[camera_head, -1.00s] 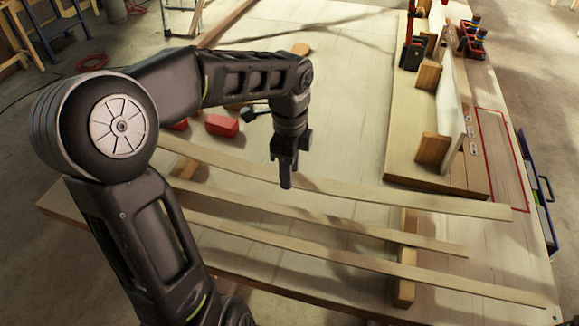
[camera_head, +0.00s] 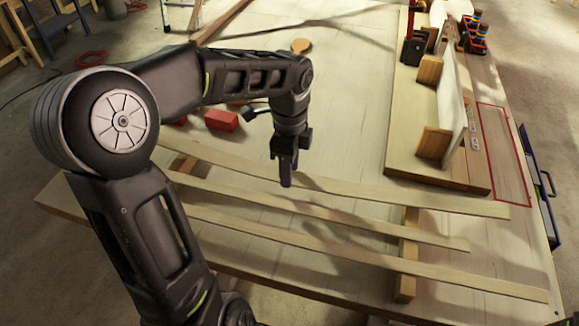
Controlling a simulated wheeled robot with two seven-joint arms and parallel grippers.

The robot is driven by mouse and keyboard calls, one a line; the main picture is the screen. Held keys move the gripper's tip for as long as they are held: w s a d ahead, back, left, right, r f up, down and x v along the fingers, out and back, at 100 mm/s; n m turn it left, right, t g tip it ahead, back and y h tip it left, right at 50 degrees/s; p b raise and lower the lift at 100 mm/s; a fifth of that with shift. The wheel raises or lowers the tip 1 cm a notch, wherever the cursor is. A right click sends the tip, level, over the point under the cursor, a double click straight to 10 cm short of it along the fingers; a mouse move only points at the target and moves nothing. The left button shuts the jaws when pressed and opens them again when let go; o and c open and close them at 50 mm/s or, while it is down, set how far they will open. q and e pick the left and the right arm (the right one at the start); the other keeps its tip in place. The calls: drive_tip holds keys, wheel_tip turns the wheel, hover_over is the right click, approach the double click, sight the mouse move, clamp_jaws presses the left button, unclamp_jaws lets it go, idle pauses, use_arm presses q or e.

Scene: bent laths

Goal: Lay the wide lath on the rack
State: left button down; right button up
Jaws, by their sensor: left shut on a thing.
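Three long pale laths lie side by side across the table view. The wide lath (camera_head: 400,195) is the farthest one, and its right end stands out over the table. My left gripper (camera_head: 287,178) points down at it and is shut on it near its middle. The fingertips partly cover the lath. The middle lath (camera_head: 330,213) and the near lath (camera_head: 400,262) cross a short wooden bar (camera_head: 408,245) at the right. Another bar (camera_head: 184,165) shows at the left, partly behind my arm. I cannot tell which fixture is the rack. My right gripper is not in view.
A raised board (camera_head: 438,176) with wooden blocks and a white upright panel (camera_head: 451,105) stands at the right. Beside it a red outline (camera_head: 505,155) marks the table. Red blocks (camera_head: 221,120) lie behind my left arm.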

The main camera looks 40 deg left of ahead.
use_arm(q)
drive_tip(key=shift+f, duration=0.35)
idle(0.4)
drive_tip(key=c, duration=0.8)
unclamp_jaws()
drive_tip(key=shift+o, duration=1)
drive_tip(key=shift+r, duration=0.15)
drive_tip(key=shift+r+p, duration=2.45)
drive_tip(key=shift+r, duration=0.4)
wheel_tip(320, 180, up, 7)
drive_tip(key=p, duration=0.6)
